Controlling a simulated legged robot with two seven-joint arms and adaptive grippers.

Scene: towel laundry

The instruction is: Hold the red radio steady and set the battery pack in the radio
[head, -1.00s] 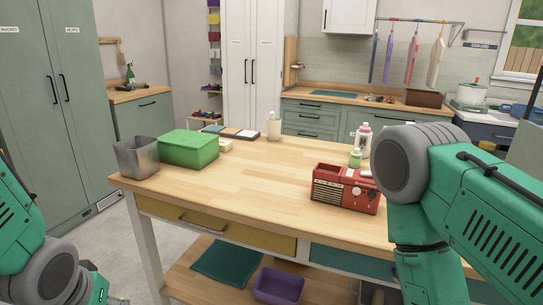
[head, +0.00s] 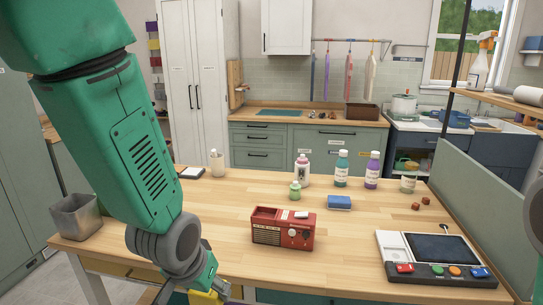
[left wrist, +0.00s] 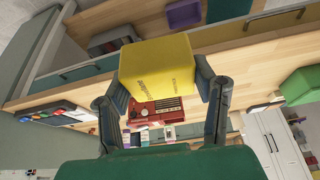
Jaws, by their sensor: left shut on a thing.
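The red radio (head: 283,231) stands upright on the wooden table near its front edge, with an open recess in its top. It also shows in the left wrist view (left wrist: 160,108), partly covered. My left gripper (head: 194,290) is low at the table's front edge, left of the radio and apart from it. It is shut on a yellow block with dark lettering (left wrist: 155,68), held between both fingers; I cannot read the lettering, and it may be the battery pack. Only a bit of that block shows in the head view. My right gripper is out of view.
Small bottles (head: 302,172) and a blue sponge-like block (head: 339,202) stand behind the radio. A control panel with a screen (head: 436,258) lies to its right. A metal bin (head: 76,218) is at the left end. The tabletop around the radio is clear.

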